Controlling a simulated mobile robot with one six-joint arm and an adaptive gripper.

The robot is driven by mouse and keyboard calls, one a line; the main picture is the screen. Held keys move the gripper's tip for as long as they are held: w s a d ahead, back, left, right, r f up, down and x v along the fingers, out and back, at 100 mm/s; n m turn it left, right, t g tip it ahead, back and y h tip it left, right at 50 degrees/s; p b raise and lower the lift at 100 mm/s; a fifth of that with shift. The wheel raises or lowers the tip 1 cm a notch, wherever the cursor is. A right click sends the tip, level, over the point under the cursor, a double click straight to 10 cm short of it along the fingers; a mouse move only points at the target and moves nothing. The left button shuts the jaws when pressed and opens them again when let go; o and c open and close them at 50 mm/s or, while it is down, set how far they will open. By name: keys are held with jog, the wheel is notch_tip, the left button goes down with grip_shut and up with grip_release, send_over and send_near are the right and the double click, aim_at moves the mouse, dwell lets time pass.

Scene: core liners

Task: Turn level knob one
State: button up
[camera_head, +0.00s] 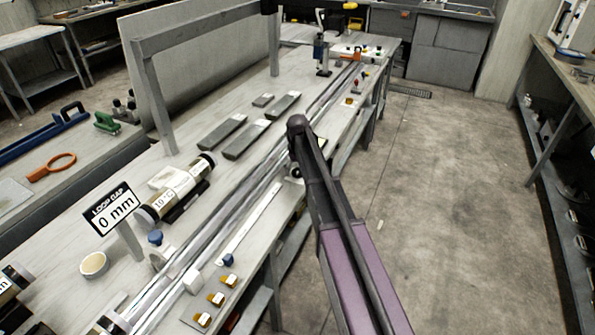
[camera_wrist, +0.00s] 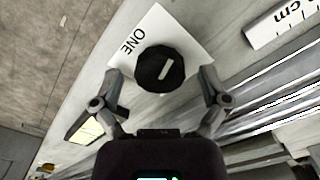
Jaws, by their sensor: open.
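In the wrist view, level knob one (camera_wrist: 160,70) is a round black knob with a white pointer bar. It sits on a white plate (camera_wrist: 134,35) marked "ONE". My gripper (camera_wrist: 160,92) is open, with one finger on each side of the knob's near edge. I see gaps between both fingers and the knob. In the head view, my arm reaches over the bench edge and hides the knob and most of my gripper.
Metal rails (camera_head: 262,165) run along the bench. A yellow-green level vial (camera_wrist: 92,125) is beside the left finger.

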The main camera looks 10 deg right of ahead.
jog(key=shift+n, duration=0.4)
jog(key=shift+r+p, duration=0.85)
notch_tip(320, 180, up, 12)
jog(key=p, duration=1.2)
jog(key=s+f+m+b, duration=0.2)
jog(key=s+f+b, duration=0.1)
jog(key=s, duration=2.5)
jog(key=shift+s+m, duration=0.3)
jog(key=shift+s, duration=0.1)
jog(key=shift+s, duration=0.15)
dwell(0.8)
notch_tip(320, 180, up, 3)
jog(key=n+p, duration=0.3)
jog(key=n, duration=0.7)
send_over(298, 171)
jog(key=shift+d, duration=0.1)
